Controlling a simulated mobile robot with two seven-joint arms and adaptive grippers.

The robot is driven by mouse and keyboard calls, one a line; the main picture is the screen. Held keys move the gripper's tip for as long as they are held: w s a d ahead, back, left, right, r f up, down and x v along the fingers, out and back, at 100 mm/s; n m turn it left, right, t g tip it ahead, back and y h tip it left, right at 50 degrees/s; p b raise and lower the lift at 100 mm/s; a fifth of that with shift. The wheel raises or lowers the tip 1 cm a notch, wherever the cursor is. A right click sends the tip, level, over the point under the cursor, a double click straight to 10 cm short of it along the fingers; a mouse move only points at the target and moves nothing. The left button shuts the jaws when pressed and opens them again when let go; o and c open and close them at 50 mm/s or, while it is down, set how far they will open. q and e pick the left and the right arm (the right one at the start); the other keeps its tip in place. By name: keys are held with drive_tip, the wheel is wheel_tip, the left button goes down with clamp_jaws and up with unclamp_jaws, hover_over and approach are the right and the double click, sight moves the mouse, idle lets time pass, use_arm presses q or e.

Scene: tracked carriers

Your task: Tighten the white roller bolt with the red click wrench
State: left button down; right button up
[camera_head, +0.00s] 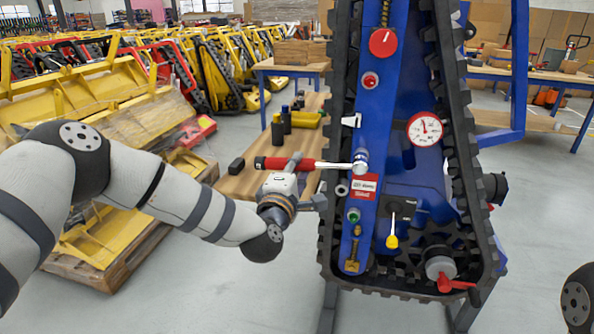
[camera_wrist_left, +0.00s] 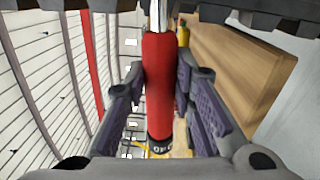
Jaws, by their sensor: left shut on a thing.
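The red click wrench (camera_head: 272,163) lies roughly level, its red handle to the left and its silver shaft running right to the blue carrier. Its silver head (camera_head: 361,160) is at the carrier's blue face, over or right against it. My left gripper (camera_head: 293,165) is shut on the red handle. In the left wrist view the red handle (camera_wrist_left: 159,85) runs between the two dark fingers. I cannot make out the white roller bolt; the wrench head may hide it. My right gripper is out of view.
The blue carrier (camera_head: 397,110) has black tracks around it, a red knob (camera_head: 383,42), a dial gauge (camera_head: 425,129), a yellow-tipped lever (camera_head: 392,241) and a red-handled valve (camera_head: 455,284). A wooden bench (camera_head: 245,184) with bottles stands behind my left gripper.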

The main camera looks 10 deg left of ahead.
use_arm(q)
drive_tip(key=shift+r+m+p, duration=0.3)
drive_tip(key=shift+r, duration=0.55)
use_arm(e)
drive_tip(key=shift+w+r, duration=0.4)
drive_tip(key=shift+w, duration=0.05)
use_arm(q)
drive_tip(key=shift+f, duration=0.2)
drive_tip(key=shift+r+m, duration=0.1)
drive_tip(key=shift+m, duration=0.2)
drive_tip(key=shift+r+m+p, duration=0.3)
drive_tip(key=shift+r+p, duration=0.05)
drive_tip(key=shift+r, duration=0.4)
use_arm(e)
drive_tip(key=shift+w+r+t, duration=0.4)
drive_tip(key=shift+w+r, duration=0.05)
